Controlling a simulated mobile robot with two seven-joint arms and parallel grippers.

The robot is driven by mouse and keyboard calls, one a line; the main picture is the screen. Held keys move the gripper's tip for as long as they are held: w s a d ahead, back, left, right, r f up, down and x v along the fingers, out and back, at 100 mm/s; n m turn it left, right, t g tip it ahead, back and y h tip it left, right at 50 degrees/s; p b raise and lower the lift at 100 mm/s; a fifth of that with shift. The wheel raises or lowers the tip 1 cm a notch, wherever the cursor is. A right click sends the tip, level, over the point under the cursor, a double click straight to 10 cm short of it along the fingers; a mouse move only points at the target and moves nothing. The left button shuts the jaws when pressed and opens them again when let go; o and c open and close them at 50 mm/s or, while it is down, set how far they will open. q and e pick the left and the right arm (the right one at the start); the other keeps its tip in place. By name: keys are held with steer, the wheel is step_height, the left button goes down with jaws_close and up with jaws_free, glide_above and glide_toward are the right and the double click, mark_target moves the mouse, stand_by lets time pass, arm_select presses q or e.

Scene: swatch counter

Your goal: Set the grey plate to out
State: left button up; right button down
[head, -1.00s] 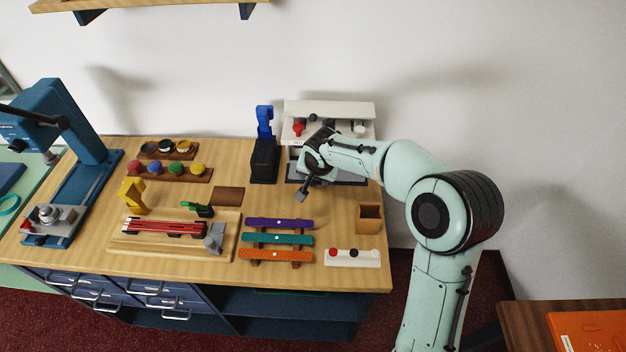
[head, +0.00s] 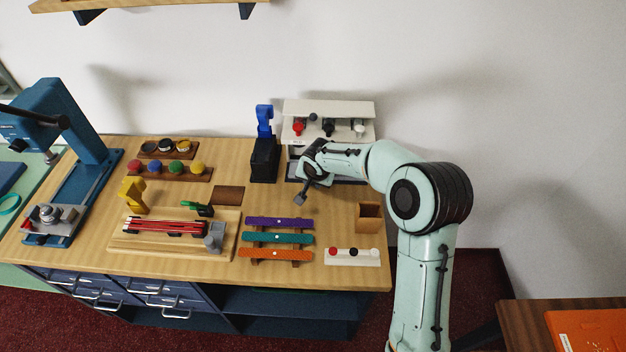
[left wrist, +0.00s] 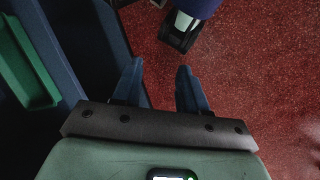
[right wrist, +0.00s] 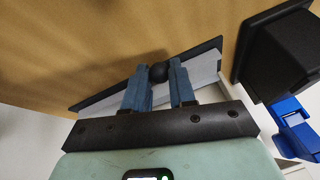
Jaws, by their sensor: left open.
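The grey plate (right wrist: 205,70) shows in the right wrist view as a pale grey slab with a dark front edge and a round black knob (right wrist: 158,72). My right gripper (right wrist: 159,80) has its blue fingers close on both sides of the knob and appears shut on it. In the head view my right gripper (head: 300,197) is in front of the white-topped unit (head: 328,108) at the back of the counter; my arm hides much of the unit's lower part. My left gripper (left wrist: 160,75) is open and empty over the floor, outside the head view.
A black block with a blue handle (head: 265,122) stands just left of the unit. An open brown box (head: 369,218), coloured strips (head: 279,238) and a white block with knobs (head: 353,257) lie nearer the front. A blue press (head: 75,125) stands far left.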

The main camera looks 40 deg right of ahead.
mark_target(311, 195)
steer(key=s+a+b, duration=0.1)
steer(key=b, duration=0.1)
steer(key=s+a+b, duration=0.1)
steer(key=b, duration=0.1)
steer(key=shift+s+a+f, duration=0.15)
steer(key=shift+s+f, duration=0.2)
steer(key=shift+f, duration=0.05)
steer(key=s+a+b, duration=0.2)
steer(key=b, duration=0.1)
steer(key=s+a+b, duration=0.1)
steer(key=s, duration=0.1)
steer(key=shift+a+r+b, duration=0.25)
steer(key=shift+b, duration=0.1)
steer(key=shift+s+a+b, duration=0.3)
steer(key=shift+s, duration=0.15)
arm_select(q)
step_height(311, 195, down, 9)
steer(key=s, duration=0.2)
steer(key=shift+f, duration=0.2)
arm_select(e)
steer(key=shift+r, duration=0.1)
arm_select(q)
steer(key=shift+s, duration=0.1)
